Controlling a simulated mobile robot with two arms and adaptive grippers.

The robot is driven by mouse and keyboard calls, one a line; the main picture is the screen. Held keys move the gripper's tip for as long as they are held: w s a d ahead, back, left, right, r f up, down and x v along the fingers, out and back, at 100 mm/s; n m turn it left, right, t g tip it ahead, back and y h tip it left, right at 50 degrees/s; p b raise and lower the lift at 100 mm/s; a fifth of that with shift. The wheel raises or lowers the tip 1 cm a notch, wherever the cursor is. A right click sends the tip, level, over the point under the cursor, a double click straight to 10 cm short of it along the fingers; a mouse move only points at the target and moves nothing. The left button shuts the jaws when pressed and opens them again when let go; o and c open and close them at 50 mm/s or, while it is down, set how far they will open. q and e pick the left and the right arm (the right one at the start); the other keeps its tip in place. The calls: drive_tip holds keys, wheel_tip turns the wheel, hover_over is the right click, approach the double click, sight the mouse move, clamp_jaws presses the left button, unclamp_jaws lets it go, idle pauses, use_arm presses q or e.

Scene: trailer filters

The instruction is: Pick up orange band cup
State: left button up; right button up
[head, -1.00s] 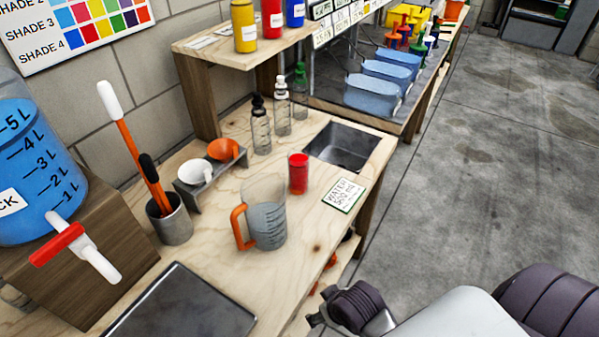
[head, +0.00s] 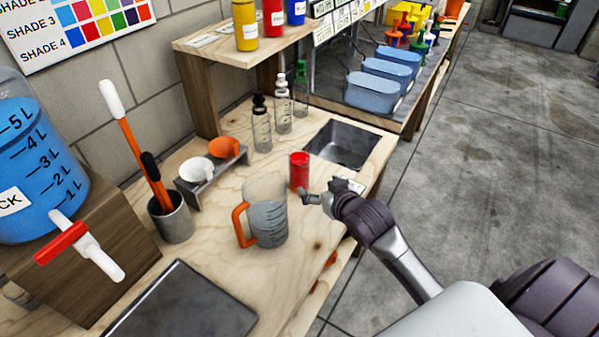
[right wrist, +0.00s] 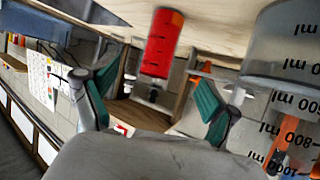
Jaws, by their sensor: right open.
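A red cup (head: 299,171) stands upright on the wooden bench in front of the sink; I cannot make out an orange band on it. It also shows upside down in the right wrist view (right wrist: 161,48), ahead of and between the fingers. A clear measuring jug (head: 268,222) with an orange handle stands just left of and nearer than the cup. My right gripper (head: 318,193) is open and empty, just right of the red cup and apart from it as far as I can tell. It also shows in the right wrist view (right wrist: 155,88). My left gripper is out of view.
Behind stand clear bottles (head: 262,124) and a small rack (head: 211,172) with a white and an orange cup. The sink (head: 343,145) lies beyond. A dark tray (head: 180,312) is in front.

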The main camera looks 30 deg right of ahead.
sight(303, 176)
drive_tip(key=x, duration=1.3)
drive_tip(key=shift+f+p, duration=0.2)
drive_tip(key=shift+p, duration=0.1)
drive_tip(key=c, duration=1.5)
